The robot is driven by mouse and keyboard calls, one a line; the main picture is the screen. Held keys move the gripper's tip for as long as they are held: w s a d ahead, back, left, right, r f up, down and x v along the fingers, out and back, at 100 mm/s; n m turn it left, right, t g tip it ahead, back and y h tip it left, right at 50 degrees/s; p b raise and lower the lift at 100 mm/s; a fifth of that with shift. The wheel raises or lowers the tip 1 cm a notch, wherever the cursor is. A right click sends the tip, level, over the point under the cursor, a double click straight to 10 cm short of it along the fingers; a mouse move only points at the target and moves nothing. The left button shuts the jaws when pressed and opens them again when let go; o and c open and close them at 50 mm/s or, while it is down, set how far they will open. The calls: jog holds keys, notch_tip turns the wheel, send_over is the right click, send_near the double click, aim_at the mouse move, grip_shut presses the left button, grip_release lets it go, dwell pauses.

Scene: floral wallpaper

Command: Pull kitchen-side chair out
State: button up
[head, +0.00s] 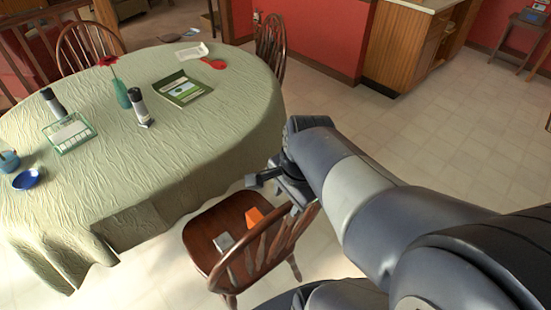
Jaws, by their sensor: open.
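A brown wooden chair (215,225) with a spindle back stands at the near edge of the table, its seat partly toward the cloth. An orange block (254,216) and a grey item (224,242) are on its seat. My gripper (262,187) is open, above the right end of the chair's back, near the table's edge. My arm hides part of the chair back's right side. I cannot tell whether the gripper touches the chair. Another wooden chair (271,42) stands at the table's far right end, and one more (88,45) at the far left.
The oval table (150,165) has a green cloth hanging over its edge. Tiled floor (440,130) is open on the right, before a wooden cabinet (405,45).

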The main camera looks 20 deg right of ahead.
aim_at(283, 208)
notch_tip(283, 208, up, 6)
jog(key=s, duration=0.1)
jog(key=shift+d, duration=0.15)
jog(key=shift+s, duration=0.1)
jog(key=f, duration=0.3)
jog(key=w+f, duration=0.1)
jog(key=f, duration=0.3)
jog(key=w+f, duration=0.1)
jog(key=f, duration=0.2)
jog(key=shift+a+f+b, duration=0.25)
jog(key=shift+b, duration=0.15)
jog(key=shift+w+f, duration=0.15)
jog(key=shift+w, duration=0.05)
jog(key=shift+w+a, duration=0.1)
jog(key=shift+w, duration=0.3)
